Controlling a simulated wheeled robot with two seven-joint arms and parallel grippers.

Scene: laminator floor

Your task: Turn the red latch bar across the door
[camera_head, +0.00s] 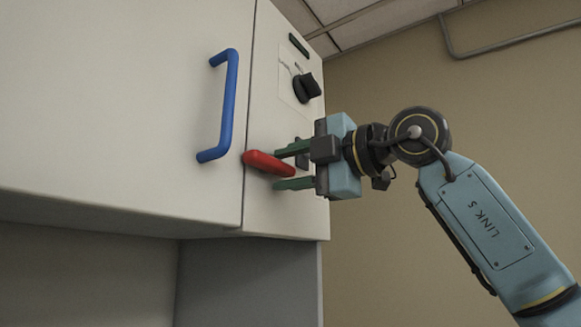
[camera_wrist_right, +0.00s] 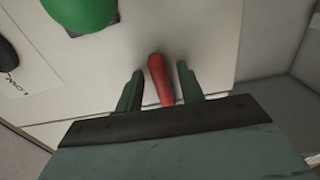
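The red latch bar (camera_head: 268,163) is on the cabinet front, at the seam between the door (camera_head: 110,110) and the right side panel. Its left end lies at the door's edge, and it slopes slightly down to the right. My right gripper (camera_head: 287,167) is open, with one green finger above the bar and one below. In the right wrist view the bar (camera_wrist_right: 160,80) lies between the two fingers (camera_wrist_right: 157,88), with a gap visible on each side. The bar's right end is partly hidden by the gripper. My left gripper is not in view.
A blue handle (camera_head: 229,105) stands out from the door, left of the bar. A black knob (camera_head: 306,88) is on the side panel above my gripper. A green round part (camera_wrist_right: 85,12) shows in the right wrist view. Free room lies right of the cabinet.

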